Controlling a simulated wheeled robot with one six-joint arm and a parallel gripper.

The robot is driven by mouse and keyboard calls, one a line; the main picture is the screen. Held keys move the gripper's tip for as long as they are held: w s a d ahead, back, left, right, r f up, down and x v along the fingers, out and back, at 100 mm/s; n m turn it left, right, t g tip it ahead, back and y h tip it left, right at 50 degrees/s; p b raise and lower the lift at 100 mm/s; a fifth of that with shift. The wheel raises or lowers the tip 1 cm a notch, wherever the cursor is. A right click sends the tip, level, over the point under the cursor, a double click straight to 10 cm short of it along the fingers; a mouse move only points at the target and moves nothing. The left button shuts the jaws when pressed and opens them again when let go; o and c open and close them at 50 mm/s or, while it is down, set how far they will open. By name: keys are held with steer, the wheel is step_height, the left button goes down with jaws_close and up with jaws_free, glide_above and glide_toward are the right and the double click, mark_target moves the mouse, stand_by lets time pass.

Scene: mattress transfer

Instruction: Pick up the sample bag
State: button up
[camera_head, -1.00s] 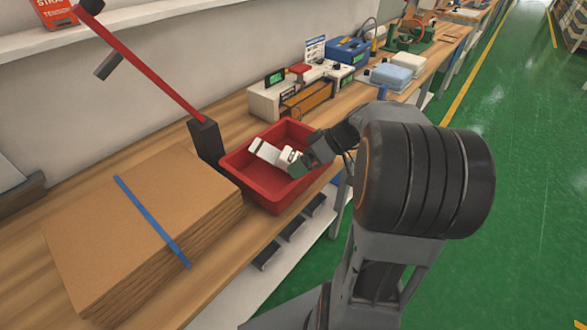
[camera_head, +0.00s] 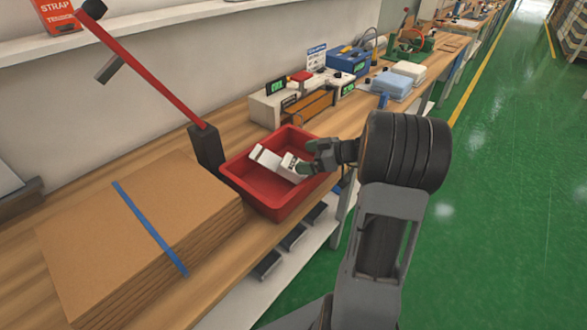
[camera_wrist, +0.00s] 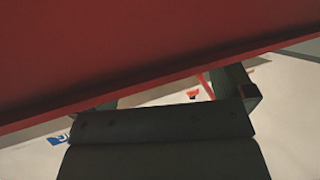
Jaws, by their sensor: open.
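A white item with a greyish end (camera_head: 270,160) lies in the red bin (camera_head: 243,192) in the head view. It may be the sample bag, but its shape is too small to be sure. My gripper (camera_head: 308,157) is over the bin's right side, close to the white item's right end, which it partly overlaps. Contact cannot be told. In the wrist view my dark gripper (camera_wrist: 172,92) shows two fingers apart, with no bag visible between them. A red surface, apparently the bin (camera_wrist: 120,45), fills the top of that view.
Stacked cardboard sheets (camera_head: 110,235) with a blue strap lie left of the bin. A dark post with a red lever (camera_head: 150,80) stands behind it. Bench instruments (camera_head: 300,100) and a light blue block (camera_head: 390,84) stand further back. Green floor is open at right.

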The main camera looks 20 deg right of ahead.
mark_target(287, 159)
steer(key=shift+p+x, duration=0.7)
steer(key=shift+x, duration=2.1)
steer(key=shift+d+r, duration=0.1)
steer(key=c, duration=1.1)
